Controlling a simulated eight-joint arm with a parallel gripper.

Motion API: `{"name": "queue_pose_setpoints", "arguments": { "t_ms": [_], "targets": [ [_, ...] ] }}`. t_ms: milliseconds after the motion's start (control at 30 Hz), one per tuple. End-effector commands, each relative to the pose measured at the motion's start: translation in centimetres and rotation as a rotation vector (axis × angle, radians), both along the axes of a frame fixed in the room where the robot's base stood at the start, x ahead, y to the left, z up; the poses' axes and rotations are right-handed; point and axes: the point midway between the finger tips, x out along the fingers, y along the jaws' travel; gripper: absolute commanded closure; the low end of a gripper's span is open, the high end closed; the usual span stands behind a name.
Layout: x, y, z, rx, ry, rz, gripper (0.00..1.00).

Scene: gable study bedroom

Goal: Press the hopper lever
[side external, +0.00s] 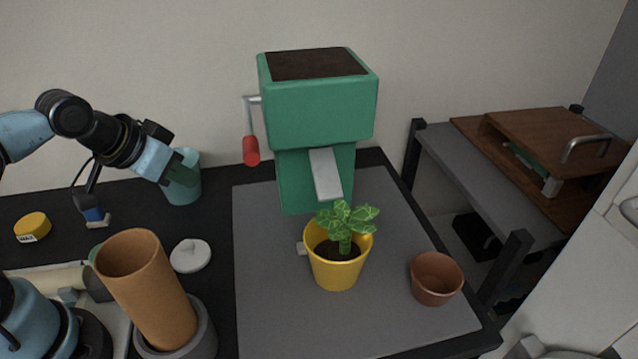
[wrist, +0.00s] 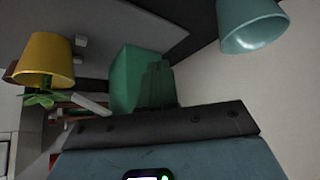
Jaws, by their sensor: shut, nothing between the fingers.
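The hopper (side external: 318,115) is a green box with dark soil in its open top and a pale sloping chute (side external: 325,174) at its front. Its lever (side external: 250,145), a grey bar with a red grip, hangs down on the hopper's left side. My gripper (side external: 188,182) is shut and empty, left of and below the red grip, apart from it and in front of the teal cup (side external: 190,160). In the wrist view, the dark fingers (wrist: 158,85) overlap part of the green hopper (wrist: 126,78).
A yellow pot with a leafy plant (side external: 337,267) stands below the chute on the grey mat (side external: 265,325). An empty terracotta pot (side external: 436,279) is to its right. A tall orange cylinder (side external: 147,290) and a white lid (side external: 190,255) are front left. The mat's left strip is clear.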

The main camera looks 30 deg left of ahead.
Motion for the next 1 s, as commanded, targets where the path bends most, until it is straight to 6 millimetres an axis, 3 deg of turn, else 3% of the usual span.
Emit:
{"name": "queue_pose_setpoints", "arguments": {
  "t_ms": [167, 467, 800, 1000],
  "targets": [
    [0.7, -0.8, 2.1, 0.003, 0.015, -0.061, 1.00],
    [1.9, -3.9, 11.0, 0.014, 0.056, -0.336, 1.00],
    [0.5, -7.6, 20.7, 0.012, 0.051, -0.657, 1.00],
    [-0.5, -8.6, 23.4, 0.011, 0.036, -0.761, 1.00]
  ]
}}
